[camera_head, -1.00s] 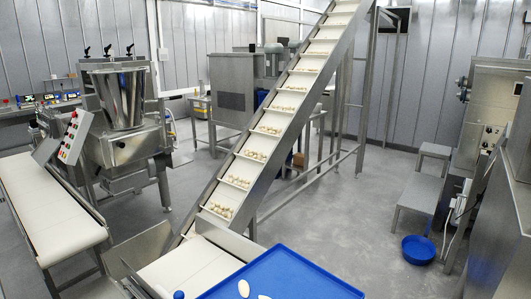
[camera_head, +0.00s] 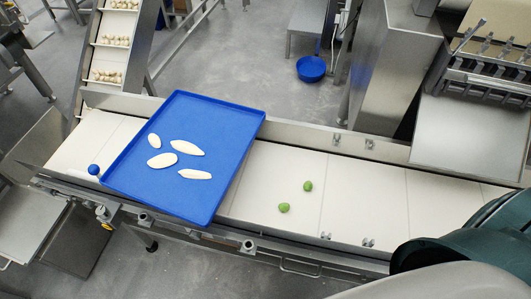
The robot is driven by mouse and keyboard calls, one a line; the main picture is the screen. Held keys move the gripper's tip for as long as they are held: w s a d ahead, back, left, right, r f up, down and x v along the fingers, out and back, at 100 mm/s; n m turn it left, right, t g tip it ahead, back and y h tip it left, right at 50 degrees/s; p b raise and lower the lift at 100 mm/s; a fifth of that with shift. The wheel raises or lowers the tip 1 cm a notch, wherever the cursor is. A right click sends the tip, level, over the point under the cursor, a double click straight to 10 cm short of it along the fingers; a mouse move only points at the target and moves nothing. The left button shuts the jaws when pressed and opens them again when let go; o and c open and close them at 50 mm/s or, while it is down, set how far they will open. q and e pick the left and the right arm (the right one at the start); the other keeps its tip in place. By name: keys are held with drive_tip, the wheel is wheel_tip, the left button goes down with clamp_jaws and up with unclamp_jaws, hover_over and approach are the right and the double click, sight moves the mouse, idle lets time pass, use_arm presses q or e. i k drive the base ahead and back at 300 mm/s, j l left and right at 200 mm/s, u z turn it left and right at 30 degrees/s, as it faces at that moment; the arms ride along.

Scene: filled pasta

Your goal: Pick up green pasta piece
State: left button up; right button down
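Two small green pasta pieces lie on the white conveyor belt (camera_head: 365,200), right of the blue tray. One green pasta piece (camera_head: 307,186) is farther back; the other green pasta piece (camera_head: 284,208) is nearer and slightly left. They are apart from each other. A dark green and white part at the lower right corner appears to be my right arm. Its gripper is outside the picture. My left gripper is not in view.
A blue tray (camera_head: 230,150) with several white dough pieces (camera_head: 187,147) rests tilted across the belt. A blue ball (camera_head: 94,169) is at its left edge. Metal rails edge the belt. A machine (camera_head: 473,125) stands behind at right. A blue bowl (camera_head: 311,68) is on the floor.

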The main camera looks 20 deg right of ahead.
sight(284, 207)
drive_tip(key=l+z, duration=0.15)
drive_tip(key=z, duration=0.2)
drive_tip(key=l+z, duration=0.1)
drive_tip(key=z, duration=0.3)
